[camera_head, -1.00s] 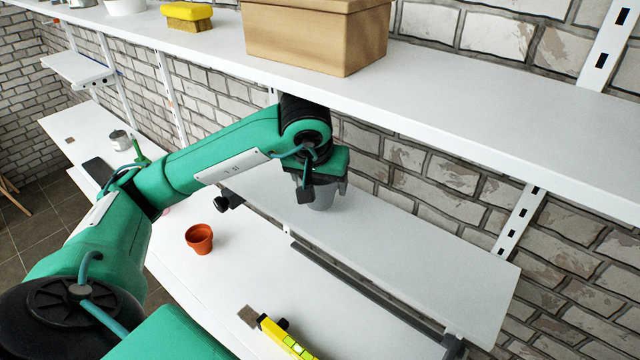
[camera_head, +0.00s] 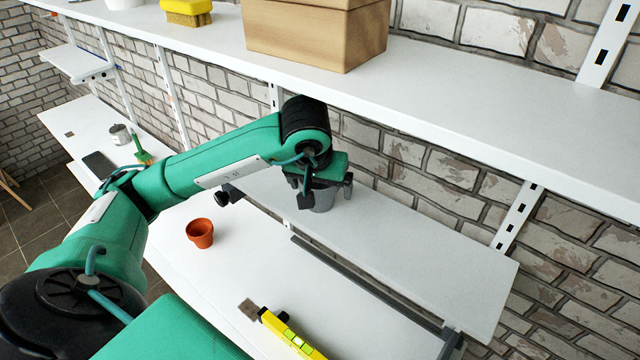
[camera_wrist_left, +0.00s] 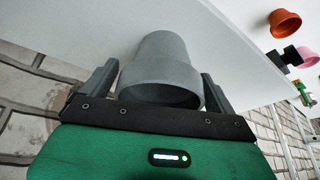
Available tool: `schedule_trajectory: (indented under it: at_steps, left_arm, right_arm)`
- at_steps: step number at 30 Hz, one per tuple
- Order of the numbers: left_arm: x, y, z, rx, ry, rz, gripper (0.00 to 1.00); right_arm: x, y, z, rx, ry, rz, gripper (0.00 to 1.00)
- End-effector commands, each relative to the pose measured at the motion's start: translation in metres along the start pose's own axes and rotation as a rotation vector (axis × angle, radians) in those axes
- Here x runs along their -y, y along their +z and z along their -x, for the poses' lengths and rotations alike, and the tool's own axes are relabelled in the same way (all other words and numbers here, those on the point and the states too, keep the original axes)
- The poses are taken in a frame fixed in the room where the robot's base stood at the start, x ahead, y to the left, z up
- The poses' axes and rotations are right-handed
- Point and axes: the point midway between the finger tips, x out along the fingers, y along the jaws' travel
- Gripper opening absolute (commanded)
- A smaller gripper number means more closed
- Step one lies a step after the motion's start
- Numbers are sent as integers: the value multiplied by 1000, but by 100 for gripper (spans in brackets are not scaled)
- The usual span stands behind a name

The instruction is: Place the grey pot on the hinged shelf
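The grey pot (camera_head: 323,200) stands upright on the white hinged shelf (camera_head: 410,245), toward the shelf's left end. My left gripper (camera_head: 327,192) is over the pot, with its fingers spread on either side of it. In the left wrist view, the grey pot (camera_wrist_left: 160,80) sits between the two open fingers, with a narrow gap beside them. The head view hides the pot's top behind the gripper. My right gripper is not in view.
An upper shelf (camera_head: 480,110) with a wooden box (camera_head: 310,35) runs close above my left wrist. Below are an orange pot (camera_head: 200,233) and a yellow level (camera_head: 290,335) on the worktop. The hinged shelf is clear to the right.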

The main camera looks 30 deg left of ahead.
Motion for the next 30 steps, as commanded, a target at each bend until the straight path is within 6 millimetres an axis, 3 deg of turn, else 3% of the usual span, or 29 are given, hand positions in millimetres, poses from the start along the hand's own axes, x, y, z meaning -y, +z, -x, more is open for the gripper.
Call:
schedule_trajectory:
  at_steps: [7, 17, 24, 30]
  left_arm:
    - [0, -2, 5, 1, 0, 0, 91]
    - [-1, 1, 33, -4, 3, -1, 91]
    - [0, 56, 56, -6, 1, -4, 91]
    - [0, 82, 66, -4, 2, -1, 91]
  right_arm:
    - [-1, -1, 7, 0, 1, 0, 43]
    - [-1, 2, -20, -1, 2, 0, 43]
    - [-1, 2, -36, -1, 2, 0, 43]
    - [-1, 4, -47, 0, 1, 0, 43]
